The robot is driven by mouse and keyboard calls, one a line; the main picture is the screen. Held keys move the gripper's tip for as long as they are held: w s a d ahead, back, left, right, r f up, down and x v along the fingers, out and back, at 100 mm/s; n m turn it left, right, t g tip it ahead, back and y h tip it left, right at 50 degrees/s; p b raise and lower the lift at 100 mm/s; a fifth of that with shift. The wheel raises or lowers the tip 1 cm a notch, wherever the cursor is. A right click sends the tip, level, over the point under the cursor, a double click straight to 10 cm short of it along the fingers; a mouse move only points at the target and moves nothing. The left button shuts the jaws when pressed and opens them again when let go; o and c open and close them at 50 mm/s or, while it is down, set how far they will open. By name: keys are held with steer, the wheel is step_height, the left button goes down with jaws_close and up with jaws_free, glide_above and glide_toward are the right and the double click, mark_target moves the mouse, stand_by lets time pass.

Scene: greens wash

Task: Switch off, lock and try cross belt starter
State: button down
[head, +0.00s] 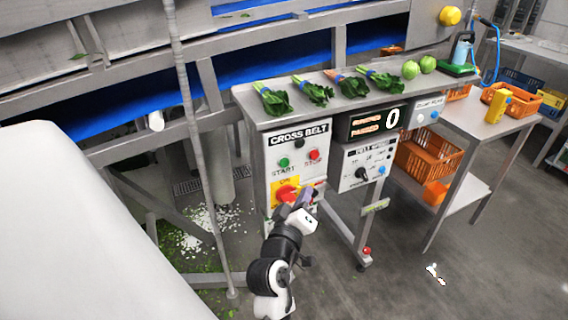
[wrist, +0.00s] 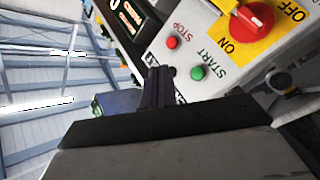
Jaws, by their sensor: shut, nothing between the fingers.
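The cross belt starter (head: 297,141) is a pale box under the bench, with a green START button (head: 284,162), a red STOP button (head: 314,155) and a red rotary switch (head: 287,193) on a yellow plate. In the wrist view the box is turned over, with the red switch (wrist: 252,18) at the top right and the STOP (wrist: 172,42) and START (wrist: 197,73) buttons near the middle. I cannot tell which mark the switch points to. My gripper (head: 305,197) is in front of the box's lower part; its fingers (wrist: 158,75) are shut and empty. No padlock can be made out.
The belt speed box (head: 353,178) and a counter reading 0 (head: 373,122) are to the right. Leafy bunches (head: 314,91) lie on the bench above. A thin upright post (head: 190,120) stands left; open floor (head: 400,285) is at the right.

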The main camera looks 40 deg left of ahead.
mark_target(285, 162)
steer(key=shift+w+a+b, duration=0.2)
steer(key=shift+w+a, duration=0.35)
steer(key=shift+a, duration=0.8)
steer(key=shift+w+a+b, duration=0.15)
steer(key=shift+w+a, duration=0.4)
steer(key=shift+a, duration=0.85)
steer(key=shift+w+a+b, duration=0.2)
steer(key=shift+w+a, duration=0.35)
steer(key=shift+a, duration=0.8)
steer(key=shift+w+a, duration=0.1)
steer(key=shift+a, duration=0.05)
steer(key=shift+w+a, duration=0.1)
steer(key=shift+a, duration=0.1)
steer(key=shift+w+a+b, duration=0.1)
steer(key=shift+a+b, duration=0.2)
steer(key=shift+a, duration=0.1)
steer(key=shift+d, duration=0.15)
steer(key=shift+s+d, duration=0.3)
steer(key=shift+d, duration=0.35)
